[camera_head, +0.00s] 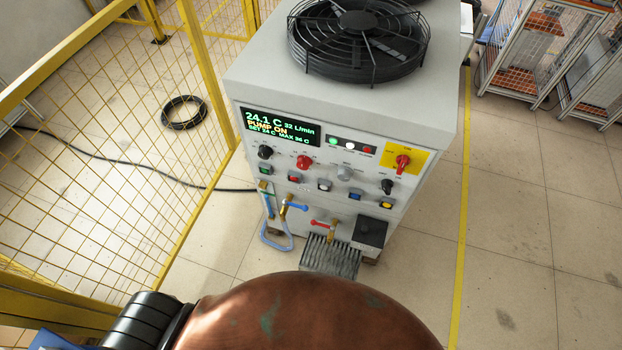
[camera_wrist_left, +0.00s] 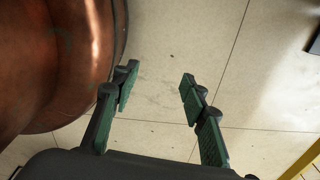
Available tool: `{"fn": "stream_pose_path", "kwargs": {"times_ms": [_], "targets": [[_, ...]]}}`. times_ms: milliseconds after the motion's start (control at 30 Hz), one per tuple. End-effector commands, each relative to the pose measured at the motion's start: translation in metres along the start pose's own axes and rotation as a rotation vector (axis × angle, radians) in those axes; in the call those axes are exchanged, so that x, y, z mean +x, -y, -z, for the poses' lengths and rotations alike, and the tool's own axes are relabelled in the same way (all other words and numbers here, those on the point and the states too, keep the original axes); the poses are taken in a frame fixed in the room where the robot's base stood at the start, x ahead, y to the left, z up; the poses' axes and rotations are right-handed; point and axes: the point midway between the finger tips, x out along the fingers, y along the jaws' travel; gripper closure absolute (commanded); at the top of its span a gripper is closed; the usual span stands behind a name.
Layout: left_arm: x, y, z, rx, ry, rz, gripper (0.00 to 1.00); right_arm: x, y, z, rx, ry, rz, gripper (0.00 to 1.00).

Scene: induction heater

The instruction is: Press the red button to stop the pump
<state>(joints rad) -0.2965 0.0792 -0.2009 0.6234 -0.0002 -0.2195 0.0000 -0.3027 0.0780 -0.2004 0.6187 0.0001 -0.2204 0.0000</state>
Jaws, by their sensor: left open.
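The pump unit (camera_head: 345,110) is a grey cabinet with a control panel on its front in the head view. Its display (camera_head: 280,127) reads PUMP ON, 24.1 C and 22 L/min. A small red button (camera_head: 294,178) sits in the lower row, right of a green button (camera_head: 265,169) and below a red knob (camera_head: 304,161). A red rotary switch on a yellow plate (camera_head: 402,161) is at the panel's right. My left gripper (camera_wrist_left: 158,80) is open and empty above the floor in the left wrist view. My right gripper is not in view.
A large copper-coloured rounded body (camera_head: 310,315) fills the bottom of the head view and stands close beside my left gripper (camera_wrist_left: 60,60). Yellow mesh fencing (camera_head: 100,130) is at the left. A black cable crosses the floor. Open floor lies right of the cabinet.

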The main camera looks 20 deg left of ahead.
Motion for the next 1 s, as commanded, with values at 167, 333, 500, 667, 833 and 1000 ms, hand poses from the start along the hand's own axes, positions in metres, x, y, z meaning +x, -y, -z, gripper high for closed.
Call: {"fn": "stream_pose_path", "kwargs": {"times_ms": [167,333,500,667,833,1000], "targets": [[0.0,-0.001,-0.01,-0.002,0.014,-0.001,0.6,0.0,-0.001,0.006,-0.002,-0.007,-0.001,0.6],[0.0,-0.001,-0.014,-0.003,0.019,-0.001,0.67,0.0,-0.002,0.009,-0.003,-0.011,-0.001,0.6],[0.0,-0.001,-0.012,-0.003,0.016,-0.001,0.79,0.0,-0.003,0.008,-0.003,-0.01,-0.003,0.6],[0.0,0.0,-0.007,-0.002,0.009,0.0,0.9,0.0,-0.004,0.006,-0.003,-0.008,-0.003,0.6],[0.0,0.0,-0.002,-0.002,0.003,0.0,1.0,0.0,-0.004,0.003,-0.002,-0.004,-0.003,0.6],[0.0,0.0,-0.002,-0.002,0.003,0.0,1.0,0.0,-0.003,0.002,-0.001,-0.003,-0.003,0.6]]}}
